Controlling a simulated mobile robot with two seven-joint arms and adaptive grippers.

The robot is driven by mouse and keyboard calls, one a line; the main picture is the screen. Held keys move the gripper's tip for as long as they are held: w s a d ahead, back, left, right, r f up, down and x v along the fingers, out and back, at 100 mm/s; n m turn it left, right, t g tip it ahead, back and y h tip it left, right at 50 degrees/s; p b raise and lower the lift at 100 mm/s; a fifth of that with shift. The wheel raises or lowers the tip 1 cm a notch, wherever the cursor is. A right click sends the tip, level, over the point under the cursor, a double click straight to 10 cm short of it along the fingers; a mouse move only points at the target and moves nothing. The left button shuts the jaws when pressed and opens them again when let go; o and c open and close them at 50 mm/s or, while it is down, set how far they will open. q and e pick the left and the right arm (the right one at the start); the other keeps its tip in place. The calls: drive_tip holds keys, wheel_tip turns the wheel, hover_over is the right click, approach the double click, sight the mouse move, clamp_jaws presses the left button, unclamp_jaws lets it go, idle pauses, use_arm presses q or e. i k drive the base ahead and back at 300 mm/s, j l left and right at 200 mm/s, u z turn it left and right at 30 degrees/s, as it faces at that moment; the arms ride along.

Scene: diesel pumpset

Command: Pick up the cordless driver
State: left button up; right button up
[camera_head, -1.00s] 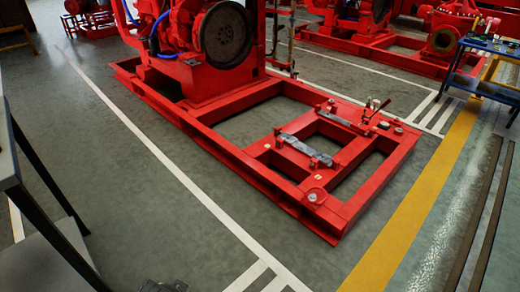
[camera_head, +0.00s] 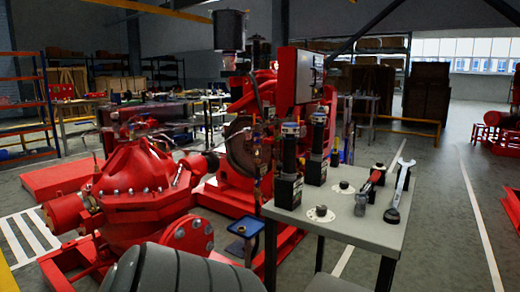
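Two tall dark tools with square block bases stand upright on a grey-topped table (camera_head: 335,226), right of centre in the head view. The nearer one (camera_head: 289,188) is at the table's left edge, and the other (camera_head: 317,165) stands behind it. They look like cordless drivers on their battery packs, but the view is too small to be sure. Neither of my grippers is in view.
A red-handled tool (camera_head: 370,184) and a long wrench (camera_head: 400,187) lie on the table's right, with several small round parts. A red pump (camera_head: 139,189) stands left. A grey ribbed body (camera_head: 180,268) fills the bottom. Open floor lies right.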

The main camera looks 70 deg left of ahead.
sight(318, 120)
drive_tip(key=u, duration=1.8)
